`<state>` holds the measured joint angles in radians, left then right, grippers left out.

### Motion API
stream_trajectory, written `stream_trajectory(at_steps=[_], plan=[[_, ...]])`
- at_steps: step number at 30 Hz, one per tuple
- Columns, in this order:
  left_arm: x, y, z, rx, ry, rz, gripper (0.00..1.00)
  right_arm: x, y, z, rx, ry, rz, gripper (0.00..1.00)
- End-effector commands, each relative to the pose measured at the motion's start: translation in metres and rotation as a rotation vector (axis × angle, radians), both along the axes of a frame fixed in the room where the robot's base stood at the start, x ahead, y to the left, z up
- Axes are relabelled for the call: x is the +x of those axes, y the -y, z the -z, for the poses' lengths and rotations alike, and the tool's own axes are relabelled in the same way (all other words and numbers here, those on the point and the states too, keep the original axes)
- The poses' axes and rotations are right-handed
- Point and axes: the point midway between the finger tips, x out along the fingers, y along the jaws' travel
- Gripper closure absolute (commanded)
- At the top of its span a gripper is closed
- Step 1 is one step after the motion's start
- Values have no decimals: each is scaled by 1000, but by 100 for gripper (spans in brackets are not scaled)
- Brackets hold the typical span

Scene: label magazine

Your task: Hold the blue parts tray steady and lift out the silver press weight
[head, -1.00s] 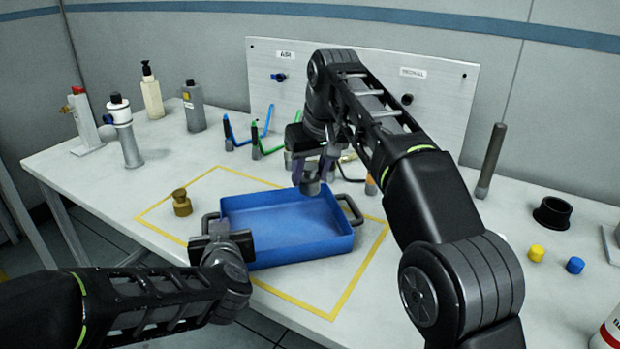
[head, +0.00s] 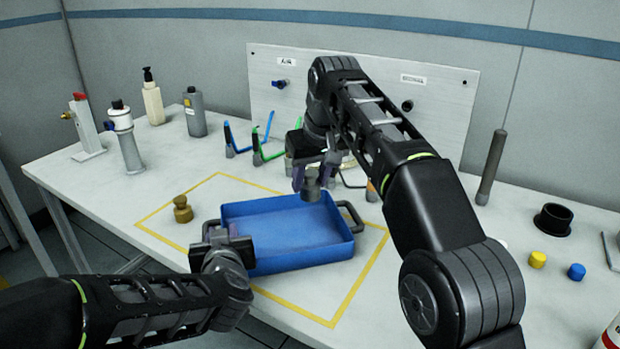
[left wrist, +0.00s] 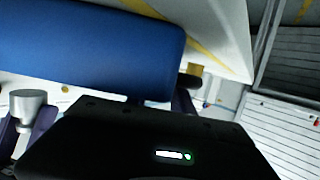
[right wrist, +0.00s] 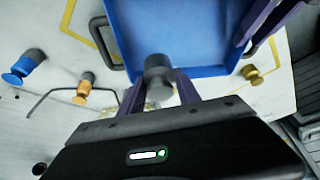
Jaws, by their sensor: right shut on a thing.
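The blue parts tray (head: 303,258) lies inside the yellow outline on the table, with a dark handle at each end. My right gripper (head: 319,180) is shut on the silver press weight (head: 311,195), over the far right part of the tray. The weight also shows between the purple fingers in the right wrist view (right wrist: 157,75); I cannot tell if it clears the tray floor. My left gripper (head: 222,243) is at the tray's left handle (head: 209,228). Its fingers show in part in the right wrist view, but whether they are closed on the handle is unclear.
A brass weight (head: 182,210) stands left of the tray. Blue and green hooks (head: 255,148) and an upright panel (head: 440,110) stand behind. Bottles (head: 194,112) are at the back left.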

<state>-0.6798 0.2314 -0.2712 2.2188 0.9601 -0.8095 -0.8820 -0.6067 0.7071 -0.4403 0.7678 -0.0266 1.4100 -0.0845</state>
Motion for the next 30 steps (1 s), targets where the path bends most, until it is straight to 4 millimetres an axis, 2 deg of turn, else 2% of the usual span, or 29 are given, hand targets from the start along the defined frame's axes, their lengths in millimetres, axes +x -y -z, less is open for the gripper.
stream_trajectory(at_steps=[7, 11, 17, 24, 30], plan=[[-2, -1, 0, -1, -1, -2, 71, 0, 0, -1, 1, 2, 0, 100], [-10, 2, -4, -2, 1, -1, 71, 0, 0, -1, 1, 2, 0, 100], [-41, 8, -14, -3, 1, 2, 71, 0, 0, -1, 1, 2, 0, 100], [-88, 15, -28, -1, 2, 3, 71, 0, 0, -1, 1, 2, 0, 100], [-110, 19, -35, -1, 0, 1, 71, 0, 0, -1, 1, 2, 0, 100]])
